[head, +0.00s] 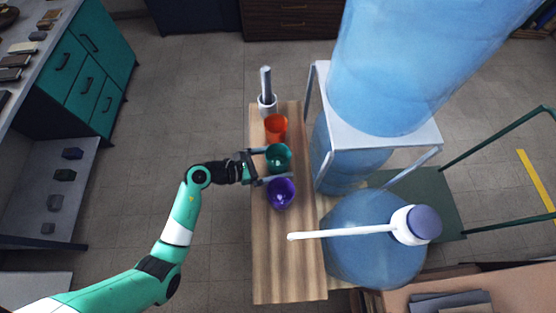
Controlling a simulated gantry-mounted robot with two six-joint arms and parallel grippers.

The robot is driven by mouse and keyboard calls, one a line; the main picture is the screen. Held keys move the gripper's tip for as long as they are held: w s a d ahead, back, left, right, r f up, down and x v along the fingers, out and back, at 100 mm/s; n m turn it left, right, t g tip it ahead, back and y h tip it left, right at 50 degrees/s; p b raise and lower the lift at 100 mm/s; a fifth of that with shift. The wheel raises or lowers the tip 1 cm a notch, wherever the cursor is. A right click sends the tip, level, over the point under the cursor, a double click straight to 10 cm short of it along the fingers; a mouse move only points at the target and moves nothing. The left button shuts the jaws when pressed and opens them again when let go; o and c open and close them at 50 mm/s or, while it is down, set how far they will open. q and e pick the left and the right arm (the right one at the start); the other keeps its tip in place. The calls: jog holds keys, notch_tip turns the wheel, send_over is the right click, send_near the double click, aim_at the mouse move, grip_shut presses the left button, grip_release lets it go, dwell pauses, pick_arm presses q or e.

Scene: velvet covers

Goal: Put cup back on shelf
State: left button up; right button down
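A green cup (278,158) is on a narrow wooden shelf board (290,260), between an orange cup (276,127) behind it and a purple cup (281,194) in front of it. My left gripper (281,164) reaches in from the left, with its fingers spread wide on either side of the green cup. The near finger passes between the green and purple cups. Whether the fingers touch the green cup is too small to tell. My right gripper is not in view.
A white holder with a grey cylinder (266,90) stands at the board's far end. Big blue water jugs (372,235) and a white pump (400,225) with a long spout stand close on the right. The spout reaches over the board. The board's near end is clear.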

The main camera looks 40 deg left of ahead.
pick_arm(q)
jog(key=shift+s+a+r, duration=0.2)
jog(key=shift+s, duration=0.1)
jog(key=p+v, duration=0.2)
jog(key=v, duration=0.8)
jog(key=shift+s+a, duration=0.2)
jog(key=shift+s, duration=0.15)
jog(key=shift+r, duration=0.1)
